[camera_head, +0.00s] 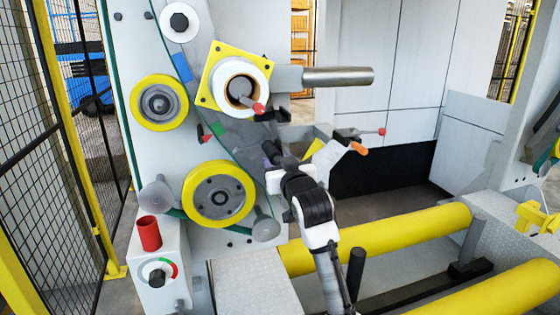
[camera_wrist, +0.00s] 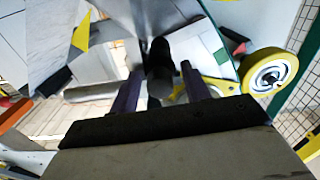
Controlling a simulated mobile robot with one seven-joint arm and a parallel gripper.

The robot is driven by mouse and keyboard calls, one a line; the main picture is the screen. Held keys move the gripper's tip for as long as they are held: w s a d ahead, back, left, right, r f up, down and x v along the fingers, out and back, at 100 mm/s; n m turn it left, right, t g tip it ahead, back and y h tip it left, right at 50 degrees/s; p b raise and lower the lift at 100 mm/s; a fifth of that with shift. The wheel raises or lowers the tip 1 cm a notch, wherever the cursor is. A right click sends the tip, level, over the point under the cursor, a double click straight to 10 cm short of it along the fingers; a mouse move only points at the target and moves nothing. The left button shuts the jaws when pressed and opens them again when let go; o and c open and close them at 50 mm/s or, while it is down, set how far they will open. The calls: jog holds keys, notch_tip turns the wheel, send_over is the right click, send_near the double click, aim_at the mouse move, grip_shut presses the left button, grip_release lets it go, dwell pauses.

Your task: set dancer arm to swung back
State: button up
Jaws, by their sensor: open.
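My gripper (camera_head: 270,152) is in front of the machine's pale side panel, to the right of the green mark (camera_head: 217,128). In the wrist view its two purple fingers (camera_wrist: 160,85) are apart. A black cylindrical grip (camera_wrist: 160,66) stands between the fingers and points towards the camera; it looks like the dancer arm's handle. I cannot tell whether the fingers touch it. In the head view my gripper mostly hides this grip. A blue mark (camera_head: 182,67) lies higher on the same grey curved strip as the green mark, which also shows in the wrist view (camera_wrist: 222,56).
Yellow rollers (camera_head: 219,194) sit on the panel to the left. A red-tipped lever (camera_head: 257,107) and a metal bar (camera_head: 337,76) jut out above. An orange-tipped lever (camera_head: 358,148) is to the right. Large yellow rolls (camera_head: 405,232) lie below. A mesh fence (camera_head: 85,120) stands far left.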

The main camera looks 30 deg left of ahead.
grip_shut()
dwell(0.3)
